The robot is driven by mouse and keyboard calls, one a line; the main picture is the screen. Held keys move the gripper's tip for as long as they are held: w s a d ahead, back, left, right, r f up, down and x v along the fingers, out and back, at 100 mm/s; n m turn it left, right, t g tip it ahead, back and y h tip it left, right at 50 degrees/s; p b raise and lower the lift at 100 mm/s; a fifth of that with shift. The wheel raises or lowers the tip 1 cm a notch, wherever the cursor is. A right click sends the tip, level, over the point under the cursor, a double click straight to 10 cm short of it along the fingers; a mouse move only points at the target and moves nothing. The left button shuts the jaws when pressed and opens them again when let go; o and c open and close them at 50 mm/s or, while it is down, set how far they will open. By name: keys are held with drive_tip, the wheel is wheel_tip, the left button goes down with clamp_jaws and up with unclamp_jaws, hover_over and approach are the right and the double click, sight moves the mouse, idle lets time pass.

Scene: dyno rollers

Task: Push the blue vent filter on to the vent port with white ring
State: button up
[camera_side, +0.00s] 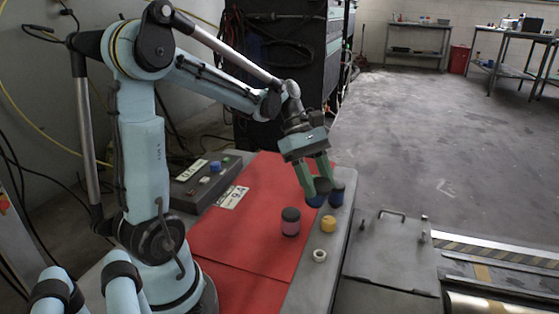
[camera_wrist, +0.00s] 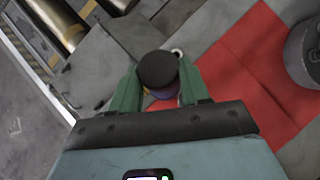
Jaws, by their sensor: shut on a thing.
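In the side view my gripper (camera_side: 317,184) points down over the far end of the grey strip beside the red mat. Its green fingers are shut on a dark-topped blue piece, which I take for the blue vent filter (camera_side: 316,201). In the wrist view its round dark top (camera_wrist: 158,68) sits between the fingertips of my gripper (camera_wrist: 160,80), hiding most of the body. A small white ring (camera_side: 320,255) lies nearer the camera on the grey strip, apart from my gripper. It shows partly behind the dark top in the wrist view (camera_wrist: 178,53). I cannot tell whether the held piece touches the surface.
Another dark-blue piece (camera_side: 337,193) stands just right of my gripper. A grey control box (camera_side: 205,180) is at left; a metal plate with handles (camera_side: 388,250) is at right.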

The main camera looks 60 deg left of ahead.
drive_tip(key=s+d+r+m+g+h, duration=0.1)
drive_tip(key=s+d+r+m+h, duration=0.1)
drive_tip(key=d+r+h, duration=0.15)
drive_tip(key=shift+h, duration=0.55)
drive_tip(key=shift+w+d+f, duration=0.1)
drive_tip(key=shift+d+f, duration=0.1)
drive_tip(key=shift+f, duration=2.75)
drive_tip(key=shift+w+d+f, duration=0.1)
drive_tip(key=shift+d+f, duration=0.05)
drive_tip(key=shift+f, duration=2.75)
